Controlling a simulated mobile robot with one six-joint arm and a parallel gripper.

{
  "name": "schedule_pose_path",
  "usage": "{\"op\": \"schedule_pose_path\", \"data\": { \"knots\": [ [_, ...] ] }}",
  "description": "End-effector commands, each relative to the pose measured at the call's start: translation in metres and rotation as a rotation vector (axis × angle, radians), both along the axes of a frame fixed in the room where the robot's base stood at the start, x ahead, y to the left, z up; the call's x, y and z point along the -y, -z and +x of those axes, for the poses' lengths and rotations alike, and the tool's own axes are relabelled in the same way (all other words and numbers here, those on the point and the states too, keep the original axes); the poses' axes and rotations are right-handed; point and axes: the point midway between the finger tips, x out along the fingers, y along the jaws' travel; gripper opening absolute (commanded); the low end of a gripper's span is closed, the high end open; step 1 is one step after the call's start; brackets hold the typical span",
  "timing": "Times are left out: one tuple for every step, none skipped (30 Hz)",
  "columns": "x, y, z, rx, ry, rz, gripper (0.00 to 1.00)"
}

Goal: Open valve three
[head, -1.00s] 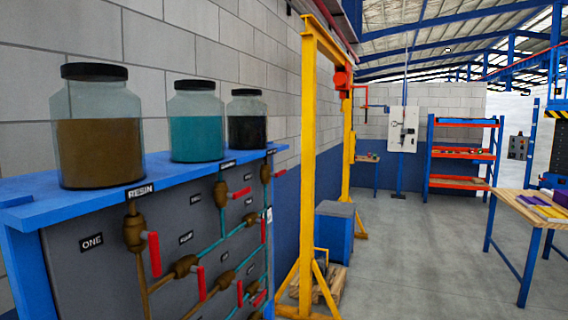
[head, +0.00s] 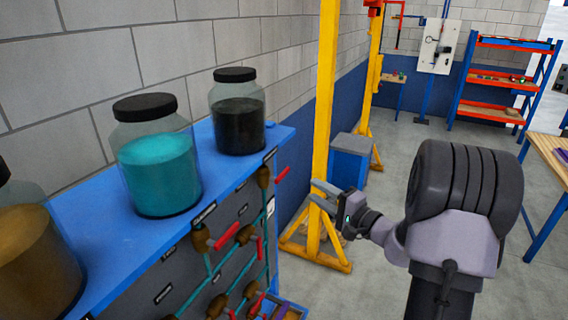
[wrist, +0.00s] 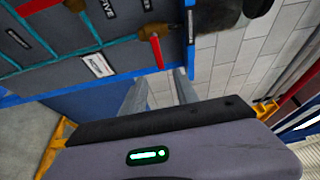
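The grey valve panel (head: 165,292) with a blue frame stands at the left, carrying several brown valves with red handles on teal pipes. The upper right valve (head: 263,177) has its red handle (head: 283,174) pointing out to the right. Another valve (head: 202,239) has a red handle (head: 228,236). I cannot tell which valve is three; most labels are unreadable. My gripper (head: 311,189) is open and empty, right of the panel, apart from the handles.
Jars with teal (head: 158,172), black (head: 238,124) and brown contents (head: 35,255) stand on the panel's blue top shelf (head: 120,245). A yellow gantry frame (head: 325,110) stands behind my gripper, with a blue box (head: 349,160) nearby. Open floor lies to the right.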

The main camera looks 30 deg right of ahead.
Motion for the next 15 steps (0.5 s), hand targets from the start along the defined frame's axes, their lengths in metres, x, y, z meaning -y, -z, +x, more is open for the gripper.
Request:
{"op": "schedule_pose_path", "data": {
  "knots": [
    [-0.006,-0.004,0.015,0.0,-0.006,0.0,0.36],
    [-0.009,-0.003,0.023,-0.001,-0.006,0.0,0.36],
    [-0.012,-0.004,0.035,0.0,-0.006,0.0,0.36],
    [-0.015,-0.004,0.044,-0.001,-0.007,-0.001,0.36],
    [-0.017,-0.004,0.052,-0.001,-0.006,0.0,0.36],
    [-0.02,-0.004,0.063,-0.001,-0.006,0.0,0.36],
    [-0.022,-0.004,0.071,-0.001,-0.006,-0.001,0.36],
    [-0.024,-0.003,0.078,-0.001,-0.007,0.0,0.36],
    [-0.026,-0.004,0.087,-0.001,-0.006,-0.001,0.36],
    [-0.028,-0.003,0.094,-0.001,-0.006,0.0,0.36],
    [-0.03,-0.003,0.099,-0.001,-0.006,0.0,0.36],
    [-0.032,-0.003,0.107,-0.001,-0.006,-0.001,0.36],
    [-0.033,-0.003,0.111,-0.002,-0.006,-0.002,0.36],
    [-0.034,-0.003,0.116,-0.001,-0.005,0.0,0.36],
    [-0.035,-0.002,0.12,-0.002,-0.004,-0.001,0.36]
  ]
}}
